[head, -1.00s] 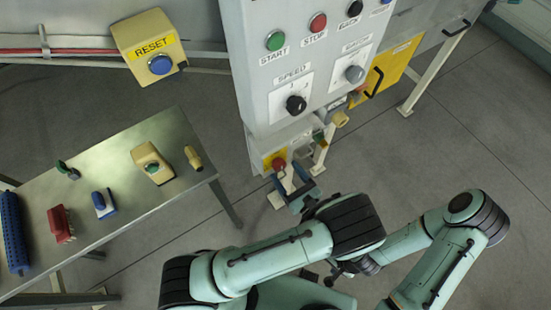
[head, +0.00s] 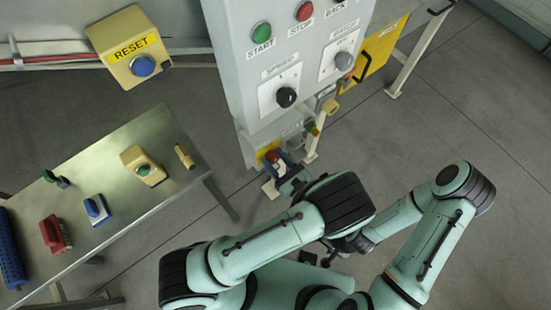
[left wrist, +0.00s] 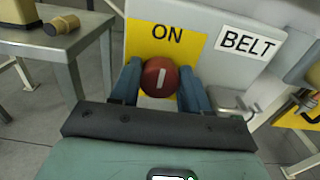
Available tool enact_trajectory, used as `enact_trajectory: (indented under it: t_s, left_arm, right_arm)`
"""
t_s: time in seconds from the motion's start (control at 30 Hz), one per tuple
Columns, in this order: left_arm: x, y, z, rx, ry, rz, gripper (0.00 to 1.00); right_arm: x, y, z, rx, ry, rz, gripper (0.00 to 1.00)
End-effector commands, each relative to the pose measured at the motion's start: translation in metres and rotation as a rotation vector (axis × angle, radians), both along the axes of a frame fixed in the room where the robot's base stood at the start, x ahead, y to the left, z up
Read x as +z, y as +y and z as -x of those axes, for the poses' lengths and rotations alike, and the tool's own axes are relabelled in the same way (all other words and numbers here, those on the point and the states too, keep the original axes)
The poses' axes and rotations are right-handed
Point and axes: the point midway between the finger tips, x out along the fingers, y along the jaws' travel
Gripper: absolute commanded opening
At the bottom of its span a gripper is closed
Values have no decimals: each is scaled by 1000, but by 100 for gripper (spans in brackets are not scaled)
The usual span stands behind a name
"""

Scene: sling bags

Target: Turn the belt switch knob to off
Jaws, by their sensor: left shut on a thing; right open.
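The belt switch knob (left wrist: 160,77) is red and round with a white line, on a yellow plate (left wrist: 190,42) marked ON, beside a BELT label (left wrist: 248,41). The line stands nearly upright, pointing toward ON. In the head view the knob (head: 271,157) is low on the grey cabinet. My left gripper (left wrist: 160,72) is shut on the knob, one blue finger on each side; it also shows in the head view (head: 279,163). The plate's lower part is hidden behind the gripper. My right gripper (head: 326,256) is open and empty, partly hidden, away from the cabinet.
The cabinet (head: 230,85) carries buttons and two dials above the knob. A metal table (head: 120,185) with a green-button box (head: 150,160) and brushes stands at left. A yellow RESET box (head: 120,65) is on the wall. Right floor is clear.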

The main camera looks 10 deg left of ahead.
Motion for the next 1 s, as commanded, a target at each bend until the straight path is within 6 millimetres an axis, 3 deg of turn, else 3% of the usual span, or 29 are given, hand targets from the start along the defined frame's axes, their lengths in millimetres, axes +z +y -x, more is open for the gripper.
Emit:
enact_trajectory:
  t_s: [0.37, 1.0]
  left_arm:
    - [-2, 1, 1, 1, -157, 120, 15]
    - [-3, 3, 2, 2, -637, 489, 15]
  right_arm:
    - [-21, 0, 15, 0, 17, 0, 71]
    - [-75, 0, 42, 0, 47, 0, 71]
